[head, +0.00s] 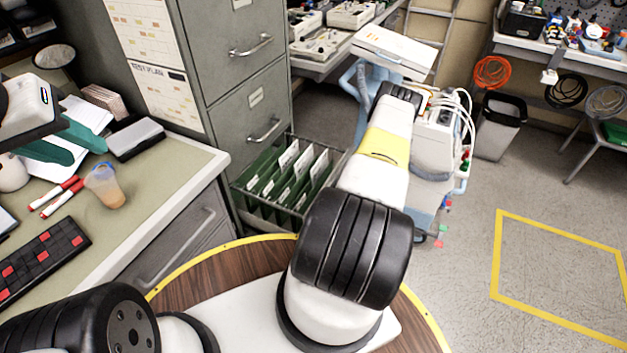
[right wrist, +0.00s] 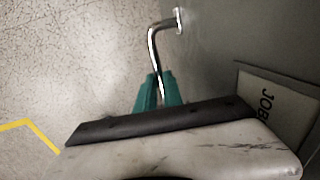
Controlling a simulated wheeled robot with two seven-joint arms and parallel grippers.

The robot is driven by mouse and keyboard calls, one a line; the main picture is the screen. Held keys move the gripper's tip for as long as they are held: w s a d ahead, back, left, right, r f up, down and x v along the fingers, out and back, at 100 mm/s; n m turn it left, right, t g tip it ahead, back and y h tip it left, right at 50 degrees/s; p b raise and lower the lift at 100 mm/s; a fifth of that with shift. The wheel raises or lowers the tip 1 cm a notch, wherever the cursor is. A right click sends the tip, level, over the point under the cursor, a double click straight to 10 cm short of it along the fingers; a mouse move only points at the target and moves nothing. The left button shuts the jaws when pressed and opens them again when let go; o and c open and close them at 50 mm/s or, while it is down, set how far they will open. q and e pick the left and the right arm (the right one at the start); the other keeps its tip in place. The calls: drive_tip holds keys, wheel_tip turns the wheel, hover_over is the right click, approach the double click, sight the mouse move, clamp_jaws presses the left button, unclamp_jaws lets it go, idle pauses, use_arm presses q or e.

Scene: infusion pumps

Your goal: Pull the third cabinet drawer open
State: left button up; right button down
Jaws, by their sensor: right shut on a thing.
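The grey filing cabinet (head: 233,75) stands at the upper middle of the head view. Two of its drawers with metal handles are closed there. Below them a drawer (head: 262,202) stands open, with green hanging folders (head: 285,180) showing inside. My right arm hides its front in the head view. In the right wrist view, my right gripper (right wrist: 158,92) has its green fingers closed on the metal handle (right wrist: 153,45) of a grey drawer front (right wrist: 215,65). My left gripper (head: 68,142) is open and empty above the desk at the left.
The desk (head: 165,170) holds a cup (head: 104,186), red markers and a keyboard (head: 40,262). A wheeled device (head: 435,140) stands just beyond my right arm. A bin (head: 498,128) stands at the back right. The floor inside the yellow outline (head: 560,270) is clear.

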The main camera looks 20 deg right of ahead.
drive_tip(key=s+d, duration=1.2)
drive_tip(key=s, duration=0.3)
drive_tip(key=shift+s, duration=0.35)
drive_tip(key=c, duration=1.5)
unclamp_jaws()
drive_tip(key=shift+w, duration=0.1)
drive_tip(key=r, duration=0.5)
drive_tip(key=s+d+r, duration=0.1)
drive_tip(key=r, duration=0.1)
drive_tip(key=shift+s+r, duration=0.1)
drive_tip(key=shift+r, duration=0.2)
